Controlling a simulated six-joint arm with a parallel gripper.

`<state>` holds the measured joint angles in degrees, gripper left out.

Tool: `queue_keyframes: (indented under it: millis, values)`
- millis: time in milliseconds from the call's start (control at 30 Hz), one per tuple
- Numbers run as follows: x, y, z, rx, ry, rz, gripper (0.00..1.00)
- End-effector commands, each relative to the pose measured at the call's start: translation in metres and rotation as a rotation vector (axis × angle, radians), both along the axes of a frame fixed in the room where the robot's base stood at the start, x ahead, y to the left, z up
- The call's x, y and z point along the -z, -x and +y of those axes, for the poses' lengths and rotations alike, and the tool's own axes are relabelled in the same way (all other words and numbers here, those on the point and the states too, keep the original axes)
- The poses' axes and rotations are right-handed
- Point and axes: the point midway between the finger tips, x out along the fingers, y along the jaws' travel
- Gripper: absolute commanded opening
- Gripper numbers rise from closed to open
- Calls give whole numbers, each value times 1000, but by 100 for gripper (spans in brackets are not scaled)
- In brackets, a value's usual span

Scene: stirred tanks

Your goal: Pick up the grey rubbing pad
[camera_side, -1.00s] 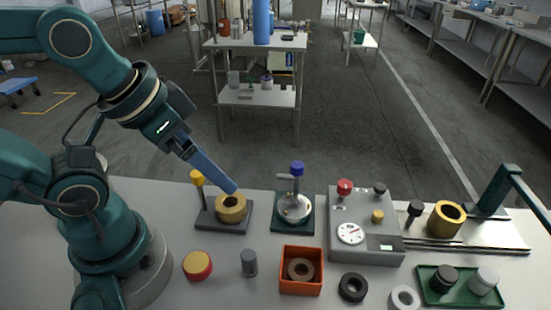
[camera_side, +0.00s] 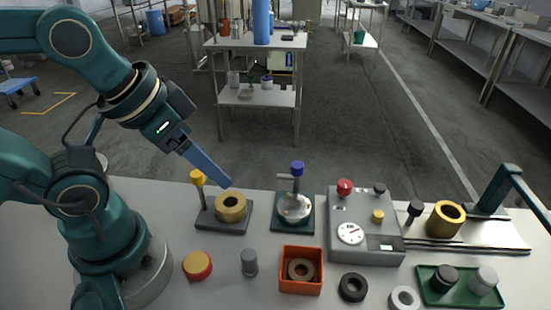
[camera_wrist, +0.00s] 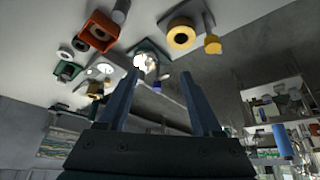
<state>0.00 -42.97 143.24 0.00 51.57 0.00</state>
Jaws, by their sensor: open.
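My gripper (camera_side: 228,186) is open and empty, above and behind the brass ring. Its two fingers show apart in the wrist view (camera_wrist: 172,86). On the green tray (camera_side: 433,296) at the front right stand a light grey round piece (camera_side: 485,279) and a dark round piece (camera_side: 444,278), far from my gripper. A separate grey cylinder (camera_side: 249,263) stands upright on the bench, left of the orange box. I cannot tell for certain which grey piece is the rubbing pad. Nothing touches my fingers.
The brass ring (camera_side: 231,208) sits on a stand with a yellow knob (camera_side: 197,177). A blue-topped flask stand (camera_side: 295,205), a grey control box (camera_side: 365,246), the orange box (camera_side: 301,286) and a red-yellow round piece (camera_side: 197,265) stand around. Loose rings lie in front.

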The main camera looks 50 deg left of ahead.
Motion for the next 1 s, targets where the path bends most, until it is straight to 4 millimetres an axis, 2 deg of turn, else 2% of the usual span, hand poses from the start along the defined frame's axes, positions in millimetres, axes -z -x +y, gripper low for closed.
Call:
queue_keyframes:
  millis: [233, 367, 533, 767, 1000]
  values:
    - [-1, -1, 0, -56, 30, -4, 66]
    - [-5, -8, -1, -185, 104, -14, 66]
    - [3, -20, -13, -357, 210, 70, 66]
    - [33, -29, -42, -525, 262, 249, 66]
    - [73, -20, -70, -562, 188, 418, 66]
